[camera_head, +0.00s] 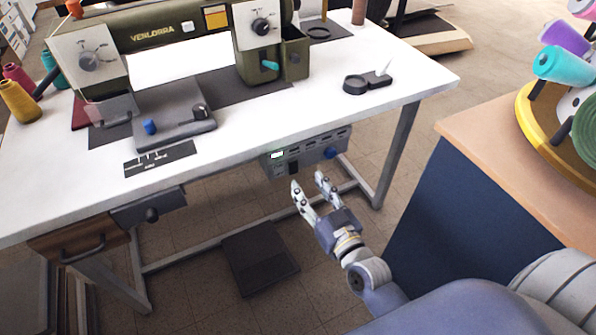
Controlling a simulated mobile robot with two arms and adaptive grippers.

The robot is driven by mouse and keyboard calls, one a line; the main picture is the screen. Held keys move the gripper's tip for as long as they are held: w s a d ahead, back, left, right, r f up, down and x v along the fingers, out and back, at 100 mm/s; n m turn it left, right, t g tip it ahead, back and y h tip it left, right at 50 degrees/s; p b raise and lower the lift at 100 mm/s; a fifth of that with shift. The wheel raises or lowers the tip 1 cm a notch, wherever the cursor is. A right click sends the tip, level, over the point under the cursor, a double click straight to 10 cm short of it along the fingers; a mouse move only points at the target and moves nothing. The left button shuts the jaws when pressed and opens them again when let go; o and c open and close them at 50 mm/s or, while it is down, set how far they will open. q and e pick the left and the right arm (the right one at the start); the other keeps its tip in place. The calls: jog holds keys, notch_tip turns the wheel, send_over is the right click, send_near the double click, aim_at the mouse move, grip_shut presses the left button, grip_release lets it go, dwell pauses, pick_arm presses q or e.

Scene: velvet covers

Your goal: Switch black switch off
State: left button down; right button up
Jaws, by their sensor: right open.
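A grey control box (318,149) hangs under the front edge of the white table. On its front face are a black switch (294,168), a small lit greenish-white indicator (277,155) to its upper left, and a blue knob (330,153) at the right. Which way the switch is tipped is too small to tell. My right gripper (308,184) is open and empty, with its fingers pointing up at the box. Its fingertips appear just below the switch in the picture; whether they touch anything I cannot tell. My left gripper is out of view.
The white table (340,110) carries a green sewing machine (150,32). A wooden drawer (80,240) hangs at the left. A dark pedal (258,258) lies on the floor. A blue cabinet with a wooden top (465,205) stands close at the right, holding thread spools (565,65).

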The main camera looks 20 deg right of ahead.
aim_at(294, 165)
jog(key=w, duration=0.6)
jog(key=shift+w+a, duration=0.25)
jog(key=shift+w, duration=0.05)
jog(key=shift+c, duration=0.3)
grip_shut()
